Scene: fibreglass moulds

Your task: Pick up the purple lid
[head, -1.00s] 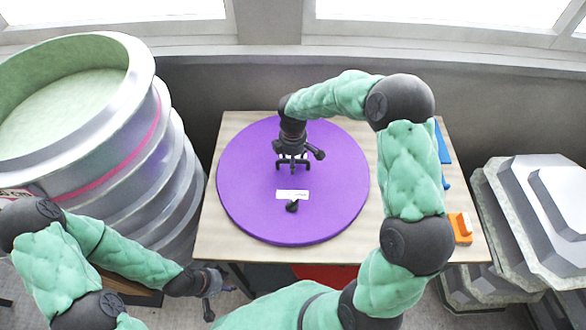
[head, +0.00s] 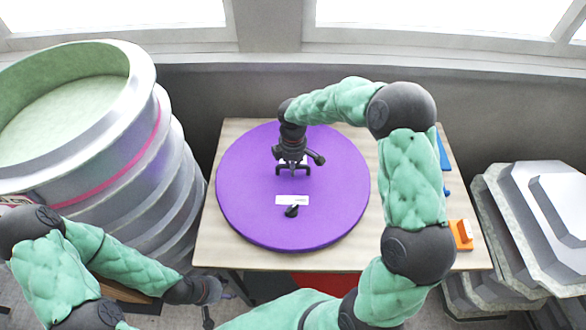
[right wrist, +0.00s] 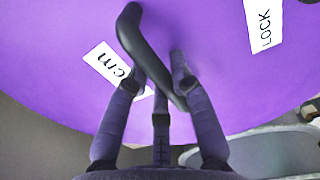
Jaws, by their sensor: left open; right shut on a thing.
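The round purple lid (head: 325,225) lies flat on a wooden table in the head view. It has white labels and a small black knob (head: 292,211) on its near part. My right gripper (head: 290,170) is over the far part of the lid. In the right wrist view its fingers (right wrist: 158,85) are shut on a black curved handle (right wrist: 140,45) on the lid, beside a label (right wrist: 105,65) and another label reading LOCK (right wrist: 263,25). My left gripper (head: 222,292) is open and empty, low in front of the table's near left edge.
The wooden table (head: 225,245) carries blue pieces (head: 443,155) and an orange object (head: 461,234) along its right side. A large ribbed silver mould (head: 150,170) with a pale green inside stands at the left. Stacked grey moulds (head: 545,215) stand at the right.

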